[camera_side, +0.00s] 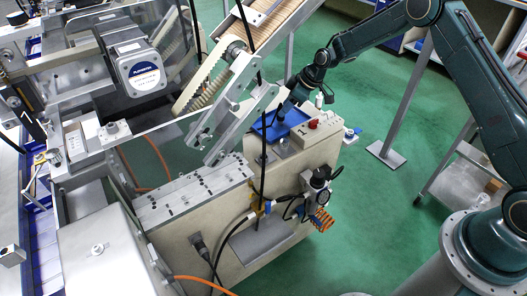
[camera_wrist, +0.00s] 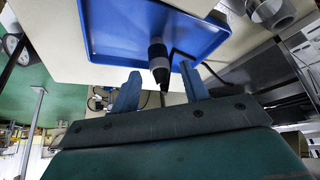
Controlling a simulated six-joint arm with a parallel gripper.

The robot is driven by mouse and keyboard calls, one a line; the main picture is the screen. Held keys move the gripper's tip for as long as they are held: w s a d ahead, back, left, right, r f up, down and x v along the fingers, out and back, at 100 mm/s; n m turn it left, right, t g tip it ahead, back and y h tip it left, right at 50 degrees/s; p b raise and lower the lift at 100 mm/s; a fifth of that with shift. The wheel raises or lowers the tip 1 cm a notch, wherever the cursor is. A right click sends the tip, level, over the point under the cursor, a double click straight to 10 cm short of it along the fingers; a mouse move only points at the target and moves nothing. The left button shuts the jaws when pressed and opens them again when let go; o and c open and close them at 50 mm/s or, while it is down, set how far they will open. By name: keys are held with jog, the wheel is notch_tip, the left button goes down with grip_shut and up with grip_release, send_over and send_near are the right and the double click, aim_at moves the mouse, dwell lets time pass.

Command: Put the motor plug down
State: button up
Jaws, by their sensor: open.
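The motor plug (camera_wrist: 157,52), dark with a grey band, shows in the wrist view against the blue tray (camera_wrist: 110,30), its tip towards my gripper. My gripper (camera_wrist: 160,71) is open, with one finger on each side of the plug's near end and visible gaps to both. In the side view my gripper (camera_side: 280,112) is low over the blue tray (camera_side: 292,119) on top of the beige machine cabinet. The plug cannot be made out in the side view. Whether it rests fully on the tray is hard to tell.
A red button (camera_side: 313,124) and small fittings sit right of the tray. A belt conveyor (camera_side: 215,75) and metal bracket rise to its left. A black cable (camera_side: 262,150) hangs in front of the cabinet.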

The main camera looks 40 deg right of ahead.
jog(key=v, duration=0.9)
jog(key=shift+d+r, duration=0.2)
jog(key=shift+r, duration=0.15)
jog(key=shift+s, duration=0.1)
jog(key=s+a+r+m+h, duration=0.2)
jog(key=s+a+r+m, duration=0.15)
jog(key=s+r, duration=1.45)
jog(key=s+r+m+h, duration=0.1)
jog(key=s+m, duration=0.3)
jog(key=s, duration=1.8)
jog(key=shift+s+a+t+h, duration=0.25)
jog(key=shift+a+t+h, duration=0.05)
jog(key=shift+t, duration=0.1)
